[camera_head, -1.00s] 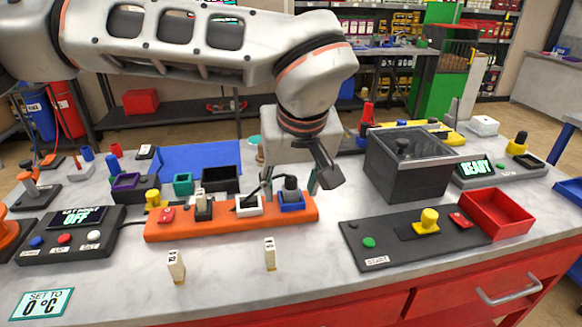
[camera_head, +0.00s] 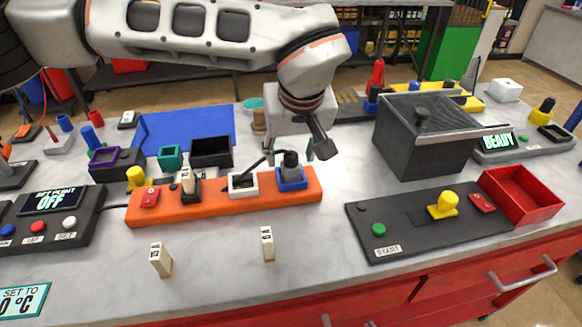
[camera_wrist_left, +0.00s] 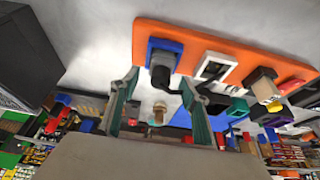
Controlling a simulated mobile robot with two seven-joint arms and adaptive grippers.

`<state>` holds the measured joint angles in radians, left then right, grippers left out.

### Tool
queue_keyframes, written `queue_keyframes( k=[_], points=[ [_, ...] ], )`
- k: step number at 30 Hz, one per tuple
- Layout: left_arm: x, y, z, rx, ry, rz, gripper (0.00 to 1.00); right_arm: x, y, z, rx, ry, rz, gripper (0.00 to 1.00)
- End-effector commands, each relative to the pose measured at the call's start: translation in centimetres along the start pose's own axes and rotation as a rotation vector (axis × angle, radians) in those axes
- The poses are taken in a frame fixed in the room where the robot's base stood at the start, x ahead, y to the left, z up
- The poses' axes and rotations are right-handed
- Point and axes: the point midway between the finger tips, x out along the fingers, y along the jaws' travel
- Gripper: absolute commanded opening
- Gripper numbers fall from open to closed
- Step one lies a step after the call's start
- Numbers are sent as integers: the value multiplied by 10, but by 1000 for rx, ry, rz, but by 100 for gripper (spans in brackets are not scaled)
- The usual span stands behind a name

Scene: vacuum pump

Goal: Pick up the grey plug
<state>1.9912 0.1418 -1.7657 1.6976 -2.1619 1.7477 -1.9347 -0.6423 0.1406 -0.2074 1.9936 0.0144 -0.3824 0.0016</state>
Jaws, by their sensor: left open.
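The grey plug (camera_head: 291,166) stands upright in the blue socket (camera_head: 291,182) near the right end of the orange power strip (camera_head: 230,206). A dark cable runs from it toward the left. My left gripper (camera_head: 289,148) is above and behind the plug, its fingertips partly hidden. In the left wrist view the grey plug (camera_wrist_left: 163,70) shows in the blue socket, beyond and between the open green fingers (camera_wrist_left: 158,90). The fingers look apart from the plug. My right gripper is not in view.
On the strip, a white socket (camera_head: 243,191) is left of the blue one, and a dark plug with a beige top (camera_head: 189,178) is further left. A dark grey box (camera_head: 418,150) stands to the right. Two beige labelled blocks (camera_head: 267,244) stand in front.

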Motion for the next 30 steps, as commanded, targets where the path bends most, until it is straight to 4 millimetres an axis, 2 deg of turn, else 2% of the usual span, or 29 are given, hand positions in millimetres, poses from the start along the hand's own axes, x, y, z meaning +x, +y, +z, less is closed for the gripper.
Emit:
queue_keyframes(
  k=[3,10,11,15,25,30],
  points=[
    [9,0,0,0,-1,0,46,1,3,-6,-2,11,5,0],
    [10,0,0,0,1,1,46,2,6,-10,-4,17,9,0],
    [10,0,0,0,1,1,41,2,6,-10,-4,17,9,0],
    [10,0,0,0,1,1,4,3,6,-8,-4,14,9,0],
    [9,0,-1,0,1,1,3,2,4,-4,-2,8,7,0],
    [1,0,-5,-1,4,1,3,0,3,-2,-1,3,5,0]
  ],
)
